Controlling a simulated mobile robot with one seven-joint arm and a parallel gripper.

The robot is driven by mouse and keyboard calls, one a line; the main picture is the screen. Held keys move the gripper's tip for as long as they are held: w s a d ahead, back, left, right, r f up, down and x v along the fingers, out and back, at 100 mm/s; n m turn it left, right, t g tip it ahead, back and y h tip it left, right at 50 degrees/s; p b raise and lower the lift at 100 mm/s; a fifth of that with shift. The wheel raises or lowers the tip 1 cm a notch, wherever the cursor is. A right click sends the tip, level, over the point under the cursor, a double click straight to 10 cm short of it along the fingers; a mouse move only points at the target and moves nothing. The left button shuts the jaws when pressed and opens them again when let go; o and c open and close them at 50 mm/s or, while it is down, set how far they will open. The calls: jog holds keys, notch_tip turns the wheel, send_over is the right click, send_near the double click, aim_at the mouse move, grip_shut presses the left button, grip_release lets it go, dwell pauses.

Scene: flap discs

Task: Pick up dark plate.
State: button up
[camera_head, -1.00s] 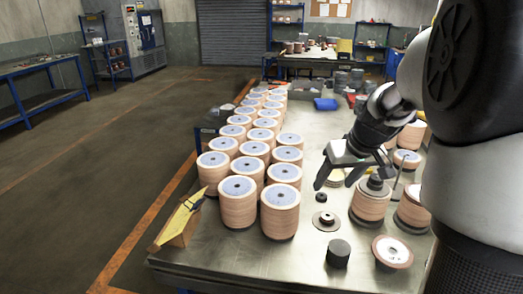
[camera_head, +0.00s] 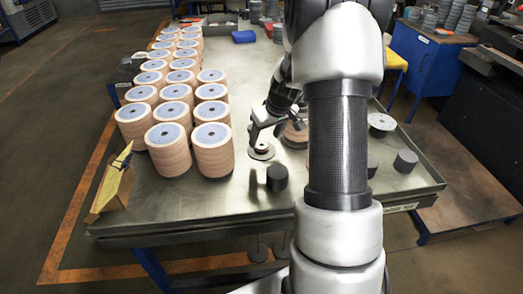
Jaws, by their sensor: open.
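No single thing stands out clearly as the dark plate. A flat round grey-brown plate (camera_head: 262,153) with a raised centre lies on the metal table (camera_head: 215,203). A short dark cylinder (camera_head: 277,178) stands just in front of it. My gripper (camera_head: 264,134) is open and points down just above and behind the flat plate. I see nothing held in it. The gripper and my arm partly hide the table behind the plate, including a tan disc stack (camera_head: 295,134).
Rows of tall tan disc stacks (camera_head: 168,148) fill the table's left side. A yellow wedge-shaped block (camera_head: 113,183) stands at the front left corner. A pale disc (camera_head: 381,122) and dark cylinders (camera_head: 405,161) stand on the right. The table's front middle is clear.

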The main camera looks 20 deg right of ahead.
aim_at(263, 143)
jog(key=x, duration=0.5)
jog(key=shift+d, duration=0.1)
jog(key=c, duration=1.5)
